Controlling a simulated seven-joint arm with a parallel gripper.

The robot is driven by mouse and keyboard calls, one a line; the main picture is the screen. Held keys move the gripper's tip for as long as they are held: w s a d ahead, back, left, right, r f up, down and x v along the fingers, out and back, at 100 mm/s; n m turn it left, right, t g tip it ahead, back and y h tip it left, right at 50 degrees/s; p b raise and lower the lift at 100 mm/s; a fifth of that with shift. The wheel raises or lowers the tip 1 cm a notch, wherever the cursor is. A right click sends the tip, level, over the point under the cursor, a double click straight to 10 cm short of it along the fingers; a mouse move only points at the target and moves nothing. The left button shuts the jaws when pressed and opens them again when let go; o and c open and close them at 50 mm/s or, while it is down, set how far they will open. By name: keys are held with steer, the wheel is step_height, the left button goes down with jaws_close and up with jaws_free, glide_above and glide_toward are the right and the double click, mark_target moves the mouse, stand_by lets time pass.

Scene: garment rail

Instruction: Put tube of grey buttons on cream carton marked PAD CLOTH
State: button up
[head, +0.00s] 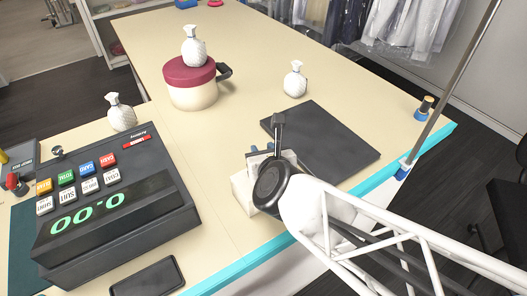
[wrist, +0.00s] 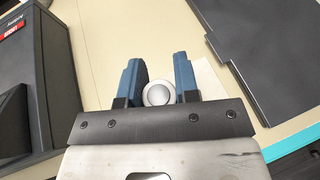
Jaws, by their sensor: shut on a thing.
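My gripper (wrist: 158,80) has its two blue fingers closed around a round, pale grey-white thing, which looks like the end of the tube of grey buttons (wrist: 157,95). In the head view my gripper (head: 262,152) is over the front part of the counter, and my wrist hides most of what it holds. A cream carton (head: 241,192) stands right under and beside my gripper, partly covered by it. The carton also shows in the wrist view (wrist: 212,78), just right of the fingers. Its marking cannot be read. I cannot tell whether the tube touches the carton.
A black cash register (head: 115,215) stands to the left and a dark flat mat (head: 325,148) to the right. White pineapple-shaped bottles (head: 295,80) and a cream pot with a red lid (head: 192,88) stand behind. A metal pole (head: 450,85) rises at the right edge.

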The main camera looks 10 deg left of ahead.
steer(key=shift+f, duration=0.15)
steer(key=o, duration=0.9)
steer(key=shift+s+r, duration=0.2)
steer(key=shift+r, duration=0.1)
steer(key=shift+v, duration=5.8)
steer(key=shift+d, duration=0.1)
steer(key=shift+w, duration=0.1)
